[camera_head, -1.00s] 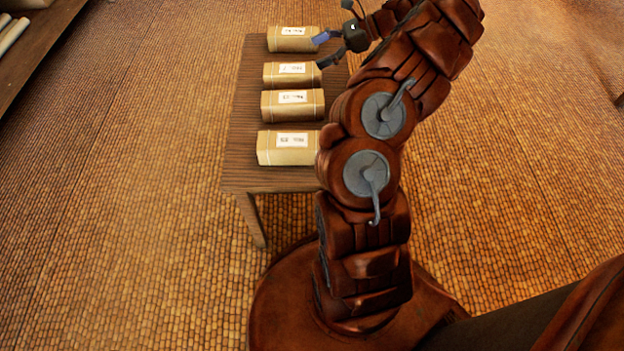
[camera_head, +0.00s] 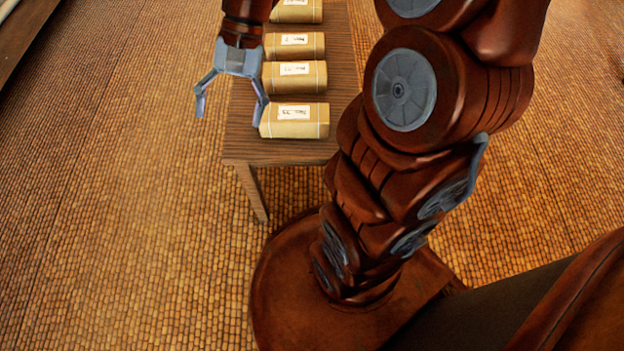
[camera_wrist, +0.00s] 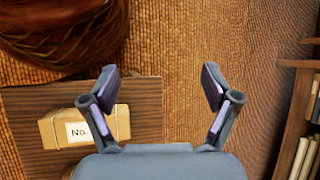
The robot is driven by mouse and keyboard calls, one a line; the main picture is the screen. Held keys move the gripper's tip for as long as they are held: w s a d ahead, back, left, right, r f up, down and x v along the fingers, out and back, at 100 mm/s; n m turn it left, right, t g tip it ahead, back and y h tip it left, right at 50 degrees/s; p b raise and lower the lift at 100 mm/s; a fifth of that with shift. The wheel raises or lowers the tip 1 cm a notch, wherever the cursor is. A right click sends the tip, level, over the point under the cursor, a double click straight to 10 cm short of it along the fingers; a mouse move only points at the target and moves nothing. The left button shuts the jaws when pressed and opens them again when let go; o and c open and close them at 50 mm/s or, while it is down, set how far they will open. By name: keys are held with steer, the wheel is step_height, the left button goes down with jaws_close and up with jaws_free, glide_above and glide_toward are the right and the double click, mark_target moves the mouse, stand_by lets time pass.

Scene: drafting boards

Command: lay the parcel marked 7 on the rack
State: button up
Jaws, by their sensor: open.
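In the head view several brown parcels with white labels lie in a row on a wooden table (camera_head: 245,148). The nearest parcel (camera_head: 295,121), the second (camera_head: 295,77), the third (camera_head: 294,46) and the farthest (camera_head: 297,12) stand apart. The third's label looks short and may read No. 7; I cannot be sure. My gripper (camera_head: 230,108) is open and empty, left of the nearest parcels and above the table's left edge. The wrist view shows my gripper (camera_wrist: 160,78) and one parcel (camera_wrist: 118,122) labelled "No."; its number is hidden by a finger.
A wooden shelf unit (camera_head: 38,38) stands at the upper left. A shelf unit with pale rolls also shows at the right of the wrist view (camera_wrist: 298,95); I cannot tell whether it is the rack. The woven floor (camera_head: 130,180) between table and shelf is clear.

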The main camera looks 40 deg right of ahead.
steer(key=s+d+f+n+h, duration=0.2)
steer(key=s+n+h, duration=0.1)
steer(key=s, duration=0.6)
steer(key=s+d+f+n+h, duration=0.2)
steer(key=s+n+h, duration=0.1)
steer(key=s, duration=0.6)
steer(key=shift+f+g, duration=0.4)
steer(key=shift+c, duration=0.3)
